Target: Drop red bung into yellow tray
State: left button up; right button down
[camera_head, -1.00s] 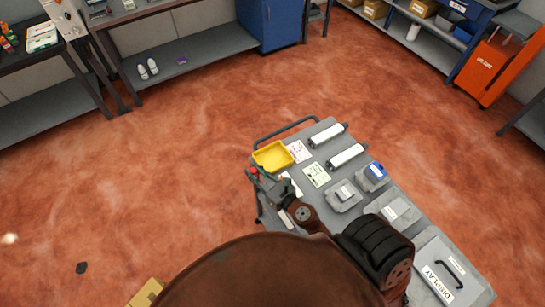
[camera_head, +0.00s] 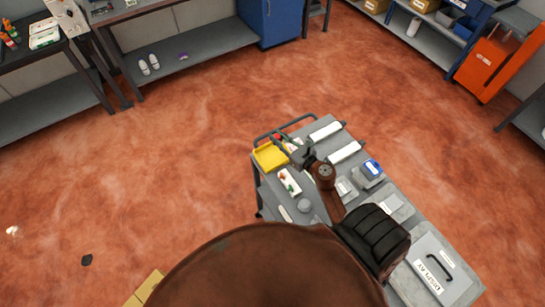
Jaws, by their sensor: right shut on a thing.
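The yellow tray (camera_head: 268,158) sits at the far left corner of the grey cart top. My right gripper (camera_head: 281,140) reaches over the cart from the lower right, at the tray's far right side. It is shut on a small red thing, which looks like the red bung (camera_head: 278,137), at its fingertips. The bung appears beside the tray's far right corner in the picture; its height above the cart is hard to tell. My left gripper is not in view.
The cart (camera_head: 320,192) also carries white cylinders (camera_head: 345,152), a blue-topped container (camera_head: 370,169), a white card with red and green marks (camera_head: 289,182) and a grey display case (camera_head: 435,268). A handle rail (camera_head: 284,126) runs along its far edge. Open floor surrounds it.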

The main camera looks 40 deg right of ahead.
notch_tip(320, 180, down, 4)
jog(key=b, duration=0.3)
jog(key=shift+f, duration=0.2)
jog(key=c, duration=1.7)
grip_release()
jog(key=shift+o, duration=0.2)
jog(key=s+r, duration=0.1)
jog(key=s, duration=1.1)
jog(key=shift+d+r, duration=0.25)
jog(key=shift+r, duration=0.15)
